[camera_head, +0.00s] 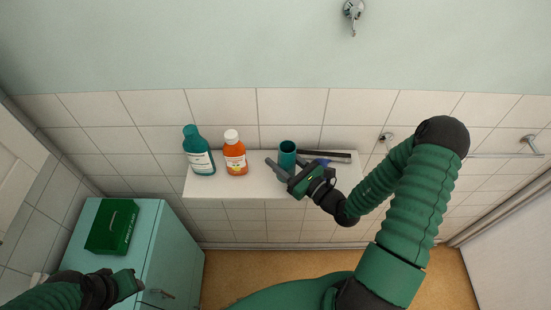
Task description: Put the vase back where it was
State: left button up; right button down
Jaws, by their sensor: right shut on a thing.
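A teal cylindrical vase (287,152) stands upright at the white shelf (255,186), right of the middle. My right gripper (291,166) reaches in from the right with its fingers on either side of the vase, shut on it. The gripper hides the vase's lower part, so I cannot tell whether its base touches the shelf. My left gripper (132,282) is at the lower left, in front of the teal cabinet; its fingers are too unclear to tell open from shut.
A teal bottle (199,158) and an orange bottle with a white cap (235,157) stand on the shelf's left part. A dark, long object (333,156) lies at its back right. A green box (112,227) sits on the teal cabinet (153,225). Tiled wall behind.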

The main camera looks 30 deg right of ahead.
jog(key=x, duration=0.2)
jog(key=shift+w+d+p, duration=0.1)
jog(key=shift+w+p, duration=0.2)
jog(key=shift+w, duration=0.1)
jog(key=f, duration=0.1)
jog(key=f+p, duration=0.1)
jog(key=shift+a+f, duration=0.25)
jog(key=shift+a, duration=0.05)
jog(key=shift+f, duration=0.35)
jog(key=shift+d+f, duration=0.1)
jog(key=shift+f, duration=0.15)
jog(key=c, duration=0.7)
grip_release()
jog(key=shift+d, duration=0.15)
